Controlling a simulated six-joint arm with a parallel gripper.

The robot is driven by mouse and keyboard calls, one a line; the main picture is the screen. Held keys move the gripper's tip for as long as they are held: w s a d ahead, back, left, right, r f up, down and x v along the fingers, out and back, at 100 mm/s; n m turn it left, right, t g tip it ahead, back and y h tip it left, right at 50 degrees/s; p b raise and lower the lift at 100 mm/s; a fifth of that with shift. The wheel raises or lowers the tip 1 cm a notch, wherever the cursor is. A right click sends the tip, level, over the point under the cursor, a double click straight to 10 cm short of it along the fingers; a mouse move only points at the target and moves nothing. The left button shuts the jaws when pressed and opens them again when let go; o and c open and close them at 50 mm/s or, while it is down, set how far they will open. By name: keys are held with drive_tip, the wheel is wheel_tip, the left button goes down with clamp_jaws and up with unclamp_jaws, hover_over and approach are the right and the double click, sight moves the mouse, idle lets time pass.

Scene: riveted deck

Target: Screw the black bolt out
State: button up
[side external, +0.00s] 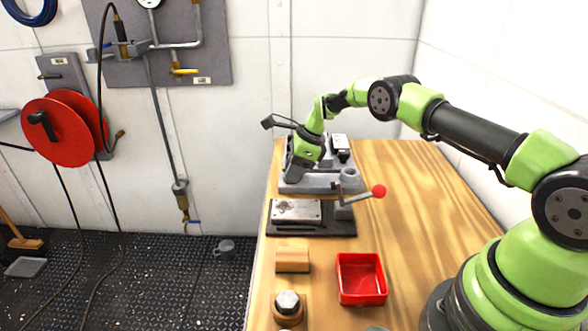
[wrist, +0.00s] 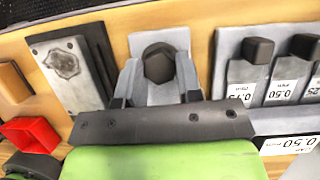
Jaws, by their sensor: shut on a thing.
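In the wrist view the black bolt (wrist: 159,62) shows its dark hexagonal head in front of a pale grey block (wrist: 160,38). My gripper (wrist: 157,75) has one finger on each side of the head and is shut on it. How far the bolt sits in the block is hidden. In the side external view my gripper (side external: 296,172) points down over the grey fixture (side external: 318,184) at the far end of the bench, and the bolt is hidden there.
A grey plate (side external: 297,211) lies on a dark base beside a crank with a red knob (side external: 379,191). Labelled grey pieces (wrist: 284,70) sit right of my gripper.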

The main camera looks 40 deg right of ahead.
drive_tip(key=shift+n, duration=0.6)
drive_tip(key=shift+g, duration=0.3)
drive_tip(key=o, duration=0.9)
drive_tip(key=shift+o, duration=0.2)
drive_tip(key=v, duration=0.9)
drive_tip(key=shift+d+r, duration=0.25)
drive_tip(key=shift+r, duration=0.1)
drive_tip(key=shift+s, duration=0.15)
